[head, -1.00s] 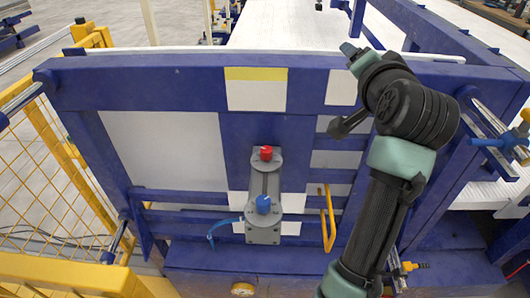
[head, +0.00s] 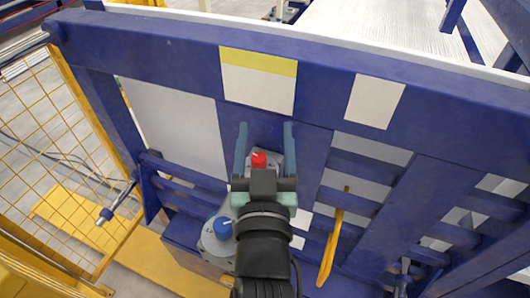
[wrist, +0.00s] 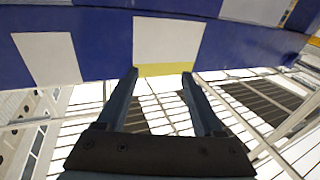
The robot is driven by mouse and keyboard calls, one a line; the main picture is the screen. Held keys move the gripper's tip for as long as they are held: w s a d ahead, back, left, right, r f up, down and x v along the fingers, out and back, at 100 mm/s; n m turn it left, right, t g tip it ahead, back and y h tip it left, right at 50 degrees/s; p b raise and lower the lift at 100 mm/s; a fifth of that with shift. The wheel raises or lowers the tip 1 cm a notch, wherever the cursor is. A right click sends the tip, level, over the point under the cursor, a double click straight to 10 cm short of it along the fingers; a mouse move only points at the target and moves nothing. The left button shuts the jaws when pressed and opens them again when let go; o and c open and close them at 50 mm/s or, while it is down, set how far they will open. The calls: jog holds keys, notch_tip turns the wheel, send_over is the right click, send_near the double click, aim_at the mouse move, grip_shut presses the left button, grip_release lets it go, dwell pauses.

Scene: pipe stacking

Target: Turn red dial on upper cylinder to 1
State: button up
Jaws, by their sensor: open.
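The red dial (head: 259,159) sits on the upper grey cylinder of the fixture on the blue frame. It shows between the two fingers of my gripper (head: 265,128) in the head view. The gripper is open, its fingers reaching up past either side of the dial in the picture; I cannot tell the depth between them. The dial's setting is too small to read. The blue dial (head: 223,228) is lower left, beside my wrist. My arm hides part of the fixture. In the wrist view the gripper (wrist: 160,75) is open and empty, and no dial shows.
The blue frame (head: 140,52) spans the scene with white panels. A yellow handle (head: 329,245) stands right of my arm. A yellow mesh fence (head: 60,160) is at the left. A white panel with a yellow stripe (head: 257,80) is above the fixture.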

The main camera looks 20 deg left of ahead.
jog(key=g+b, duration=0.1)
jog(key=b, duration=0.1)
send_near(259, 164)
jog(key=x, duration=0.4)
jog(key=shift+f, duration=0.4)
jog(key=p+x, duration=0.1)
jog(key=x, duration=0.1)
jog(key=p+x, duration=0.1)
jog(key=x, duration=0.1)
jog(key=p+x, duration=0.1)
jog(key=x, duration=0.1)
jog(key=shift+w+a+r, duration=0.1)
jog(key=shift+w+r, duration=0.15)
jog(key=shift+r, duration=0.1)
jog(key=shift+w+a+f, duration=0.1)
jog(key=shift+w+a, duration=0.1)
jog(key=shift+w, duration=0.3)
jog(key=shift+c, duration=0.3)
jog(key=shift+f, duration=0.1)
grip_shut()
